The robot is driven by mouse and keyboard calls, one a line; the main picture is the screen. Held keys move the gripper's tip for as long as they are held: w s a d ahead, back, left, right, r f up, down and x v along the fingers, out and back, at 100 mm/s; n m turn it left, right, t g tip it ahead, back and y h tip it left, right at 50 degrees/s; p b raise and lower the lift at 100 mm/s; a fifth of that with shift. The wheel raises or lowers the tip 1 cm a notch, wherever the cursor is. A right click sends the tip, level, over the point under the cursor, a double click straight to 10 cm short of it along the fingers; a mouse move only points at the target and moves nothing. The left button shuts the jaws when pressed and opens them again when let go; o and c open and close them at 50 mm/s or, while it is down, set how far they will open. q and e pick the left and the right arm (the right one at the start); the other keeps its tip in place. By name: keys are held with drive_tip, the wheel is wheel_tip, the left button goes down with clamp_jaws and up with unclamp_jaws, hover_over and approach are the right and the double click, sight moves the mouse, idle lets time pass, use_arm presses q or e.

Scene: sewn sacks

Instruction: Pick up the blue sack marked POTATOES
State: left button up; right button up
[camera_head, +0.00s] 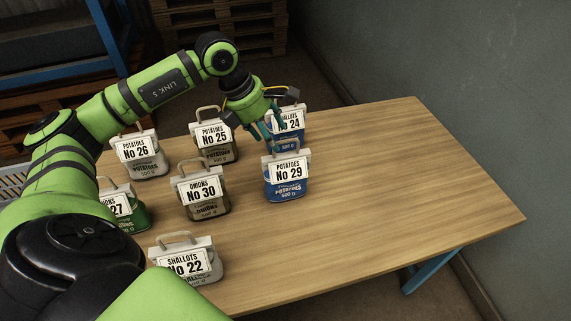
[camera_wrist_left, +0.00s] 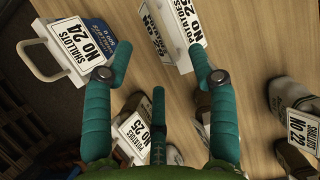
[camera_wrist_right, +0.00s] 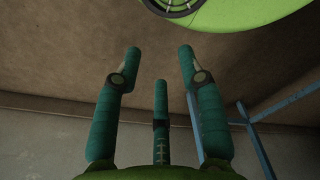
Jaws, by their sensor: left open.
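The blue sack marked POTATOES (camera_head: 287,190), with a white No 29 tag and a light handle, stands upright right of the other sacks in the head view. In the left wrist view a POTATOES tag and handle (camera_wrist_left: 172,35) show near the top edge, probably the same sack; its body is mostly cut off. My left gripper (camera_head: 270,130) is open and empty, just behind and above it, between it and the blue SHALLOTS No 24 sack (camera_head: 288,122). My right gripper (camera_wrist_right: 160,60) is open and empty, away from the sacks.
POTATOES No 25 (camera_head: 216,140), POTATOES No 26 (camera_head: 146,160), ONIONS No 30 (camera_head: 205,200), a green No 27 sack (camera_head: 135,215) and SHALLOTS No 22 (camera_head: 195,265) stand left on the wooden table (camera_head: 400,190). The table's right side is clear.

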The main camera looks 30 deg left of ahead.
sight(283, 154)
use_arm(q)
drive_tip(key=d+f+p, duration=0.1)
drive_tip(key=f, duration=0.1)
drive_tip(key=d+f+p, duration=0.1)
drive_tip(key=shift+w+d+p, duration=0.25)
drive_tip(key=shift+d+p, duration=0.05)
drive_tip(key=shift+x, duration=1.2)
drive_tip(key=shift+w+a+f, duration=0.2)
drive_tip(key=shift+f, duration=0.05)
drive_tip(key=c, duration=1.1)
clamp_jaws()
drive_tip(key=shift+r, duration=0.1)
use_arm(e)
drive_tip(key=s+r, duration=0.1)
drive_tip(key=s+d+r, duration=0.1)
drive_tip(key=r, duration=0.1)
drive_tip(key=shift+s, duration=0.1)
